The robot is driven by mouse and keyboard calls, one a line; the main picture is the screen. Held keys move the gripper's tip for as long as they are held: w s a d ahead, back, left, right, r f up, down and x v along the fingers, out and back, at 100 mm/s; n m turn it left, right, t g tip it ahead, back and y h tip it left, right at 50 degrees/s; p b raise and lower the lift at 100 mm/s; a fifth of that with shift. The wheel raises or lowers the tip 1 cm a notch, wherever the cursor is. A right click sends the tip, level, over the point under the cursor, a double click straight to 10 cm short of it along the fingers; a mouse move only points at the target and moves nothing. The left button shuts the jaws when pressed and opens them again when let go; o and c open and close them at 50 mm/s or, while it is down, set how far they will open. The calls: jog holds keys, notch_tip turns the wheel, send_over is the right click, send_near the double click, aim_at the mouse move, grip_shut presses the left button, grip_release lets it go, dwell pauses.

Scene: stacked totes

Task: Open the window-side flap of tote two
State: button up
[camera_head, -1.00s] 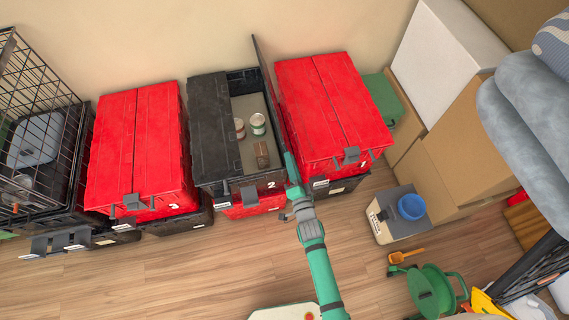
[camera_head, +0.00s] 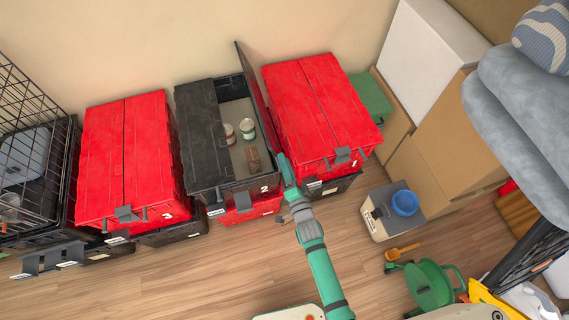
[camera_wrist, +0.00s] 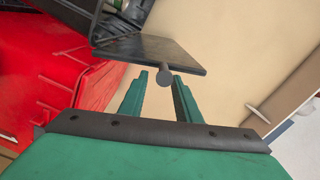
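Tote two (camera_head: 237,190) is the black tote marked 2 in the middle of the row. Its left flap (camera_head: 203,132) lies shut. Its right flap (camera_head: 256,90) stands up, near vertical, seen almost edge-on. Two cans (camera_head: 247,128) and a small brown item (camera_head: 253,158) show inside. My gripper (camera_head: 285,167) is at the near end of the raised flap, on its right side. In the wrist view my gripper (camera_wrist: 161,92) has its two green fingers apart. A dark panel (camera_wrist: 155,50) with a short round rod (camera_wrist: 164,74) lies just past the fingertips. Contact cannot be told.
Red lidded totes stand close on both sides, tote 3 (camera_head: 124,160) left and tote 1 (camera_head: 320,110) right. A wire crate (camera_head: 35,150) is at far left. Cardboard boxes (camera_head: 440,140) and a container with a blue lid (camera_head: 392,215) are at right. Wood floor (camera_head: 200,275) in front is clear.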

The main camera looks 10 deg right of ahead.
jog(key=s, duration=1)
jog(key=shift+s+d, duration=0.4)
jog(key=s+a+r+n, duration=0.2)
jog(key=s+n, duration=0.1)
jog(key=s, duration=0.3)
jog(key=s+a+r+n+g, duration=0.1)
jog(key=s+a+r+n, duration=0.2)
jog(key=s, duration=0.4)
jog(key=s+a+r+n+g, duration=0.1)
jog(key=s+a+r+n, duration=0.1)
jog(key=s+n, duration=0.2)
jog(key=s, duration=0.3)
jog(key=shift+a+r, duration=0.15)
jog(key=shift+a, duration=0.05)
jog(key=s+a+r+n, duration=0.1)
jog(key=r, duration=0.1)
jog(key=s+a+r+n+h, duration=0.1)
jog(key=s+r, duration=0.1)
jog(key=s+a+r, duration=0.1)
jog(key=a, duration=0.1)
jog(key=shift+s+r+n+g+h, duration=0.15)
jog(key=shift+r+n+g+h, duration=0.15)
jog(key=shift+r+n, duration=0.1)
jog(key=shift+c, duration=0.6)
jog(key=shift+s+a+r, duration=0.1)
jog(key=shift+a+r, duration=0.05)
jog(key=shift+r, duration=0.1)
grip_shut()
